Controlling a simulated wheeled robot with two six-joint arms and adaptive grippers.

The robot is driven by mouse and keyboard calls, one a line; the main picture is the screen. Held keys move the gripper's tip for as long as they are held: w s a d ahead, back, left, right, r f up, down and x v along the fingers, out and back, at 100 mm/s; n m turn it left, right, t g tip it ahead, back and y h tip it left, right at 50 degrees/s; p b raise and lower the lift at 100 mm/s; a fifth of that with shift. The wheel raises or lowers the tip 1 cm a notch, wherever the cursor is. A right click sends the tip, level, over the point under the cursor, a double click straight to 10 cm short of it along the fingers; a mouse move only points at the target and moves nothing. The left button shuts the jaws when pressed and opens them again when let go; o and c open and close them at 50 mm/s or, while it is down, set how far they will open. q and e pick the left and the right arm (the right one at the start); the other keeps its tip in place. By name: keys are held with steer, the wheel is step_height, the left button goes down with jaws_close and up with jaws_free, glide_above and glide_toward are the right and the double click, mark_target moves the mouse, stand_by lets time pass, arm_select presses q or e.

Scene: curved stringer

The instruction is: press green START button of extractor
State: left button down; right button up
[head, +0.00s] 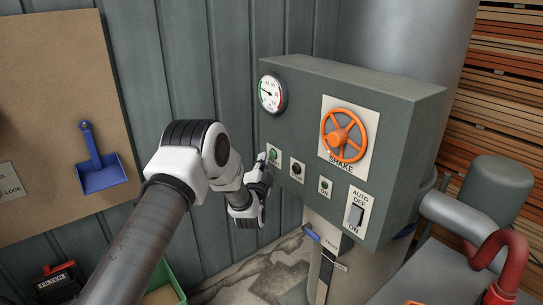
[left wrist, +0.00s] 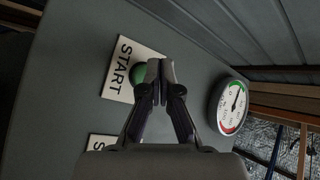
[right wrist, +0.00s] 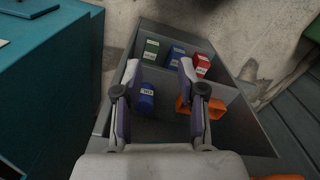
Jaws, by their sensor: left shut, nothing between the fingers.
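The extractor's grey control box (head: 415,105) carries a green START button (head: 274,155) at its lower left. In the left wrist view the button (left wrist: 137,74) sits on a white plate marked START (left wrist: 120,68). My left gripper (head: 267,160) is shut and empty, right at the START plate. In the left wrist view its fingertips (left wrist: 160,72) partly overlap the button's edge; I cannot tell whether they touch it. My right gripper (right wrist: 158,72) is open and empty, over a grey compartment bin (right wrist: 228,92).

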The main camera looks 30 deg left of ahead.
stand_by(0.8)
arm_select(q)
steer(key=shift+w+d, duration=0.15)
steer(key=shift+w, duration=0.25)
steer(key=shift+w+d+b, duration=0.2)
steer(key=shift+w+b, duration=0.15)
steer(key=shift+b, duration=0.25)
steer(key=shift+r, duration=0.1)
stand_by(0.5)
steer(key=shift+s+a+p, duration=0.35)
steer(key=shift+s, duration=0.45)
steer(key=s, duration=0.1)
steer(key=s+a+p, duration=0.1)
steer(key=s, duration=0.1)
steer(key=s+a+p, duration=0.1)
steer(key=shift+s, duration=0.3)
